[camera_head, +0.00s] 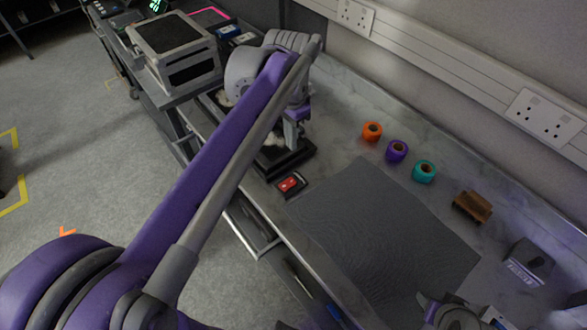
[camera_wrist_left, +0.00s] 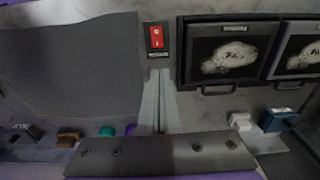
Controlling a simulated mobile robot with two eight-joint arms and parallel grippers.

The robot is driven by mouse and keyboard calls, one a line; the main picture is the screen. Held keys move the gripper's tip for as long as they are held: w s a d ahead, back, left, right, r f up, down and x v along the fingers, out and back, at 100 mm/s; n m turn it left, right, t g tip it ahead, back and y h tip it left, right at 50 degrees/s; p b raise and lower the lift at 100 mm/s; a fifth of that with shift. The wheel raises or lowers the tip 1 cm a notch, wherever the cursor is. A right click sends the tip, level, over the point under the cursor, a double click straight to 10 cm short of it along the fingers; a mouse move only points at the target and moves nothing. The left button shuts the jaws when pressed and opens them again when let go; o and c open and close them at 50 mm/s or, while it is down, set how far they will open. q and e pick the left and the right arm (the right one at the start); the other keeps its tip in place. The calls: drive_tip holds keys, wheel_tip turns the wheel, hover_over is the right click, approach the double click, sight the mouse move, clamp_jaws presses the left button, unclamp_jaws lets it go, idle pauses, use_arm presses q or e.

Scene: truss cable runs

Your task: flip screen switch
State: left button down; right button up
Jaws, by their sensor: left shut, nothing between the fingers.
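The screen switch is a red rocker in a small black housing (camera_head: 291,183) on the bench, beside the front corner of the grey mat. In the left wrist view the switch (camera_wrist_left: 156,38) lies just beyond my fingertips, with a gap hard to judge. My left gripper (camera_head: 292,144) points down over the bench behind the switch, shut and empty. Its fingers (camera_wrist_left: 158,85) are together in the left wrist view. Two black-framed screens (camera_wrist_left: 228,52) beside the switch show pale scan pictures; my left arm hides much of them in the head view.
The grey mat (camera_head: 385,235) is bare. Orange (camera_head: 372,131), purple (camera_head: 396,151) and teal (camera_head: 424,171) rolls and a brown block (camera_head: 472,206) stand behind it. A boxy grey device (camera_head: 175,50) stands far left. Purple-grey parts at the bottom edge may be my right arm.

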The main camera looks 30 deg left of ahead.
sight(292, 177)
drive_tip(key=shift+f, duration=0.15)
use_arm(q)
drive_tip(key=shift+w+a+r, duration=0.2)
drive_tip(key=shift+w+a, duration=0.1)
drive_tip(key=shift+w, duration=0.2)
wheel_tip(292, 177, down, 14)
drive_tip(key=shift+b, duration=0.4)
use_arm(e)
drive_tip(key=shift+s+f, duration=0.15)
drive_tip(key=shift+f, duration=0.3)
